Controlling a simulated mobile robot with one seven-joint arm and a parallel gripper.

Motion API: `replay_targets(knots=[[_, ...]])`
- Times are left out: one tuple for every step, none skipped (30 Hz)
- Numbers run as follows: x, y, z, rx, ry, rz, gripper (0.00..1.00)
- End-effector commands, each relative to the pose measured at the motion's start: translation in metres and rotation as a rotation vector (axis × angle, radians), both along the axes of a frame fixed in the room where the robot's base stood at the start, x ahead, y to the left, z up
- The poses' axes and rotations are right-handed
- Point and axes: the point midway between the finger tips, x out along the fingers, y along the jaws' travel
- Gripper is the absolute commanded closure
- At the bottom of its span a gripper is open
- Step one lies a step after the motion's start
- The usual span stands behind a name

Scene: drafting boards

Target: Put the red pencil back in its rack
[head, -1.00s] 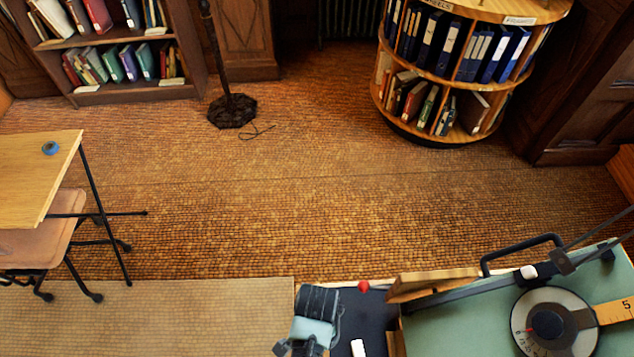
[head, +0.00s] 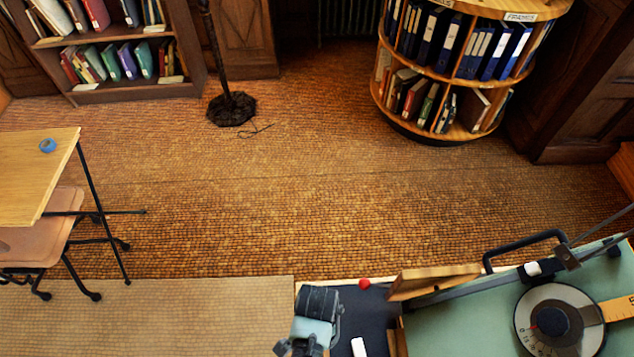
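I cannot make out the red pencil for certain. A small round red thing (head: 364,283) shows at the far edge of a dark surface (head: 375,310) at the bottom middle of the head view. I cannot tell whether it is part of a pencil. A tilted wooden piece (head: 432,281) stands just right of it, at the corner of the green drafting board (head: 455,325). I cannot tell whether this is the rack. No part that I can clearly tell as my gripper shows.
A black and pale blue device (head: 316,312) and a white block (head: 358,347) are on the dark surface. The board carries a black-handled drafting arm with a round dial (head: 556,320). A wooden desk (head: 35,165) is left, a round bookcase (head: 450,80) far right. The middle floor is clear.

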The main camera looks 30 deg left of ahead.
Motion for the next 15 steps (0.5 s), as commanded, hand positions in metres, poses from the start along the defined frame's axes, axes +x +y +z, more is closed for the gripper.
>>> replay_targets(knots=[[0.0000, 0.0000, -0.0008, 0.000, 0.000, 0.000, 1.00], [0.0000, -0.0001, -0.0012, 0.000, 0.000, 0.000, 1.00], [0.0000, 0.0000, -0.0018, 0.000, 0.000, 0.000, 1.00], [0.0000, 0.0000, -0.0022, 0.000, 0.000, 0.000, 1.00], [0.0000, 0.0000, -0.0027, 0.000, 0.000, 0.000, 1.00], [0.0000, 0.0000, -0.0034, 0.000, 0.000, 0.000, 1.00], [0.0000, 0.0000, -0.0038, 0.000, 0.000, 0.000, 1.00], [0.0001, 0.0000, -0.0043, 0.000, 0.000, 0.000, 1.00], [0.0001, 0.0001, -0.0049, 0.000, 0.000, 0.000, 1.00], [0.0001, 0.0001, -0.0053, 0.000, 0.000, 0.000, 1.00], [0.0001, 0.0001, -0.0057, 0.000, 0.000, 0.000, 1.00], [0.0001, 0.0001, -0.0063, 0.000, 0.000, 0.000, 1.00], [0.0001, 0.0001, -0.0068, 0.000, 0.000, 0.000, 1.00], [0.0001, 0.0000, -0.0072, 0.000, 0.000, 0.000, 1.00], [0.0001, 0.0000, -0.0078, 0.000, 0.000, 0.000, 1.00]])
